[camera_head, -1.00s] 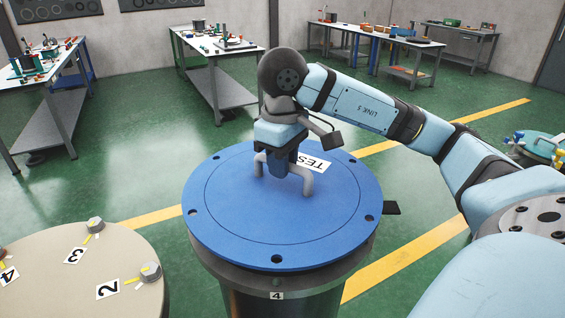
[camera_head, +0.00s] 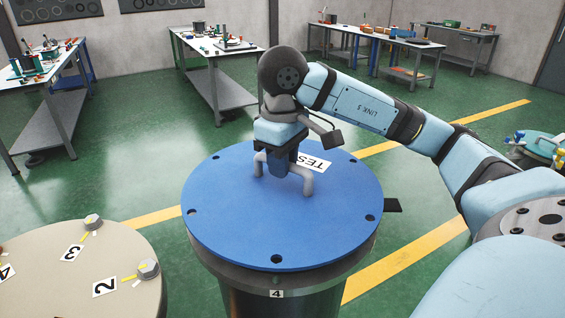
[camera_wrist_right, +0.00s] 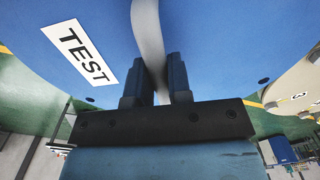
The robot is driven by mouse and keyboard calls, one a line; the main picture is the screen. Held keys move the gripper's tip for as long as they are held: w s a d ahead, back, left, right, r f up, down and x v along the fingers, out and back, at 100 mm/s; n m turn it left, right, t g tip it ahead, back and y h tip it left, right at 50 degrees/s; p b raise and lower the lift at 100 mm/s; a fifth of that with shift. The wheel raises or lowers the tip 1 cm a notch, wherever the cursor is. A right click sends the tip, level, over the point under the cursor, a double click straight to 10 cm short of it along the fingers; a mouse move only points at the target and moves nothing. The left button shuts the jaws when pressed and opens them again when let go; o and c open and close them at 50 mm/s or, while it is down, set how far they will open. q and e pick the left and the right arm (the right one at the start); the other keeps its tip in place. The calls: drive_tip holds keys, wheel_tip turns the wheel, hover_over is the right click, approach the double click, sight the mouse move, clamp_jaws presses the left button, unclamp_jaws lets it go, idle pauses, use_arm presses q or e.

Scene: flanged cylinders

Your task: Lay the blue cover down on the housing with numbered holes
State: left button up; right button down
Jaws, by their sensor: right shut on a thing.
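The blue cover (camera_head: 235,225), a flat disc with rim holes and a white TEST label (camera_head: 313,163), is level over the grey cylindrical housing (camera_head: 277,304) marked 4. In the right wrist view, the fingers (camera_wrist_right: 154,82) close around the handle (camera_wrist_right: 147,35), with the blue surface (camera_wrist_right: 215,45) beyond. My left gripper is not in view.
A beige round cover (camera_head: 85,275) with numbered labels and grey knobs stands at the lower left. A teal flanged unit (camera_head: 541,145) is at the right edge. Benches with parts (camera_head: 215,45) stand at the back. Green floor lies between.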

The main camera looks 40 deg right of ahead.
drive_tip(key=shift+b, duration=0.4)
idle(1.3)
drive_tip(key=shift+f+b, duration=0.45)
drive_tip(key=shift+b, duration=0.15)
idle(0.6)
drive_tip(key=shift+b, duration=0.4)
idle(1.7)
drive_tip(key=shift+f+b, duration=0.25)
drive_tip(key=shift+b, duration=0.35)
idle(1.8)
idle(0.4)
drive_tip(key=shift+f, duration=0.1)
